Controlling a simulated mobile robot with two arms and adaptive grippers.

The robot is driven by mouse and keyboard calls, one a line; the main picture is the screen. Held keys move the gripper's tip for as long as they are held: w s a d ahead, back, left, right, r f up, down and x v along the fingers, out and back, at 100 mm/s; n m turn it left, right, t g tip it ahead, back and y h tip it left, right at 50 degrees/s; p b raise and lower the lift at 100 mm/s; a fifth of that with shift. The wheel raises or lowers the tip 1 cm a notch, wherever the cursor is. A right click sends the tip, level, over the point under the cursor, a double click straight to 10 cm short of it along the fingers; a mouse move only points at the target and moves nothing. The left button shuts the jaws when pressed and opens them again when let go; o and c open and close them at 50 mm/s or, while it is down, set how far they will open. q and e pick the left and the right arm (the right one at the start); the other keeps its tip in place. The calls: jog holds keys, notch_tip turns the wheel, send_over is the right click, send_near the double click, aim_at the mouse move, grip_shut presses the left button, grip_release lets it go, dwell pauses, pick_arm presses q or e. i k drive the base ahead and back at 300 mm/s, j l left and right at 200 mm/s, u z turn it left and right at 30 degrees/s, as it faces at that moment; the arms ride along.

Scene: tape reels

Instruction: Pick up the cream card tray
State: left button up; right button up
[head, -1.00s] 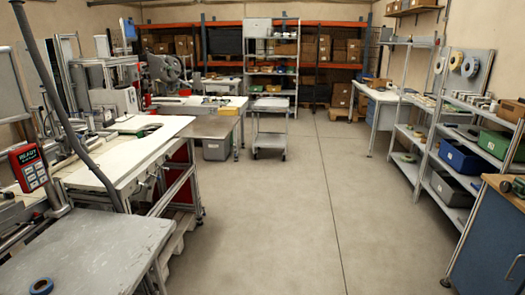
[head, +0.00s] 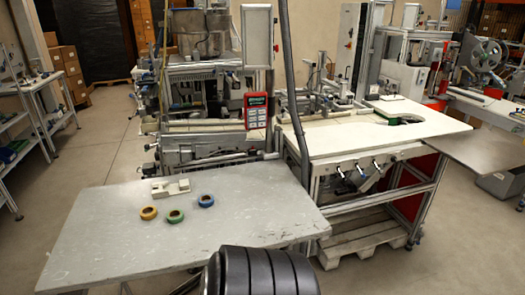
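A small cream block-like piece with a notch, which looks like the cream card tray (head: 171,190), lies on the grey worn tabletop (head: 110,235), near its back edge. Three tape reels lie flat in front of it: a yellow one (head: 149,213), a green one (head: 175,217) and a blue one (head: 206,201). None of them touches the tray. Neither of my grippers shows in the head view.
Behind the table stands a machine with a red handheld display (head: 256,112). A white-topped workbench (head: 350,135) adjoins on the right, above a pallet (head: 365,243). Open floor (head: 100,140) lies to the left, with shelving (head: 30,115) beyond.

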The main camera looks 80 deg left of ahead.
aim_at(160, 189)
jog(key=u, duration=2.25)
